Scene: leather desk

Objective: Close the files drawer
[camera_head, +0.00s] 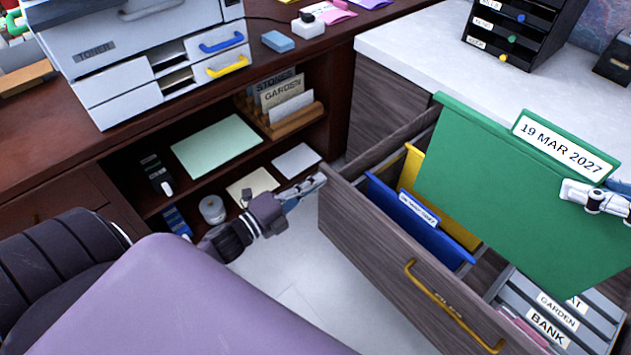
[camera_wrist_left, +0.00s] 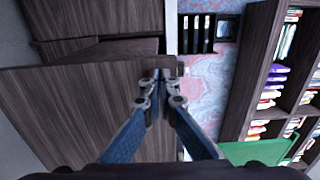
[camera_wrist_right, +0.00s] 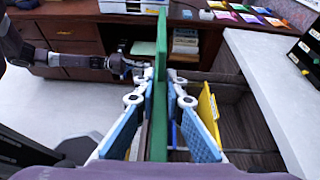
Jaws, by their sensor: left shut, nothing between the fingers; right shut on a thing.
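The files drawer (camera_head: 385,262) is pulled out, with a yellow handle (camera_head: 450,308) on its dark wood front. A yellow folder (camera_head: 412,168) and a blue folder (camera_head: 400,212) hang inside it. My left gripper (camera_head: 318,182) is shut and empty at the drawer's far front corner; in the left wrist view its fingertips (camera_wrist_left: 158,82) are by the edge of the drawer front (camera_wrist_left: 90,110). I cannot tell if they touch. My right gripper (camera_head: 575,190) is shut on a green folder (camera_head: 515,205) labelled 19 MAR 2027, held above the drawer. The right wrist view shows the folder (camera_wrist_right: 160,60) edge-on between the fingers.
A grey box with labelled cards (camera_head: 560,315) is in the drawer's near part. The white desktop (camera_head: 430,50) holds a black organizer (camera_head: 520,30). A printer (camera_head: 130,50) stands on the brown desk, above open shelves. A purple chair (camera_head: 190,300) is in front.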

